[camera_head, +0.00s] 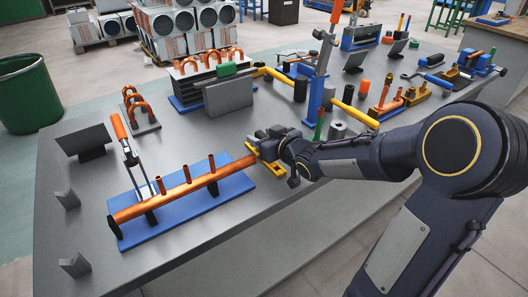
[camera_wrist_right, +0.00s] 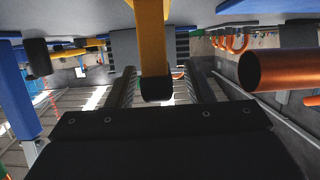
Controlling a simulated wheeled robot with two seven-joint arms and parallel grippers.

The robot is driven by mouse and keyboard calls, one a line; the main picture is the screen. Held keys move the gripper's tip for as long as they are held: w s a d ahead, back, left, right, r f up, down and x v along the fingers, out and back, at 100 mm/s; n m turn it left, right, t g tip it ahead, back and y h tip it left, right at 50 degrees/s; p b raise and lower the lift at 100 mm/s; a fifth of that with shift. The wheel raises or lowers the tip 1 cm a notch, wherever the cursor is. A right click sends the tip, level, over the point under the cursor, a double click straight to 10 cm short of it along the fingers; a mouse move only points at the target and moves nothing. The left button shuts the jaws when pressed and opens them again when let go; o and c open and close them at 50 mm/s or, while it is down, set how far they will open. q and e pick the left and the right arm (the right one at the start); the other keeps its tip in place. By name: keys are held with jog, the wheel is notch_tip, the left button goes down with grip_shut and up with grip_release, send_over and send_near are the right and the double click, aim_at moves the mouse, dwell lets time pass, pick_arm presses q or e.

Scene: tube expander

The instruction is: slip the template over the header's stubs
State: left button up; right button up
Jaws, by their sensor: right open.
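The header is a copper pipe (camera_head: 185,188) with three short upright stubs (camera_head: 187,172), on black supports over a blue base (camera_head: 230,188). A copper pipe end in the right wrist view (camera_wrist_right: 280,70) appears to be the header. A yellow piece (camera_head: 264,166), which looks like the template, is low on the table beyond the header's right end, partly hidden by my right gripper (camera_head: 277,145). In the right wrist view, a yellow bar with a black end (camera_wrist_right: 153,45) shows between the spread fingers (camera_wrist_right: 160,90). The gripper is open; contact is unclear. My left gripper is not in view.
An orange-handled tool (camera_head: 118,128) stands behind the header. Copper bends (camera_head: 140,108) and a grey block (camera_head: 229,97) are farther back. The table's front left is mostly clear.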

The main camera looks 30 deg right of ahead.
jog(key=shift+w+f, duration=0.25)
jog(key=shift+w, duration=0.45)
grip_shut()
jog(key=shift+r, duration=0.1)
jog(key=shift+r, duration=0.45)
notch_tip(320, 180, up, 3)
jog(key=shift+f+p, duration=0.2)
jog(key=shift+p, duration=0.45)
jog(key=s+a+r, duration=0.7)
jog(key=s+r, duration=0.2)
jog(key=s, duration=0.3)
jog(key=shift+a+r+b, duration=0.15)
jog(key=shift+a+b, duration=0.1)
jog(key=shift+b, duration=0.1)
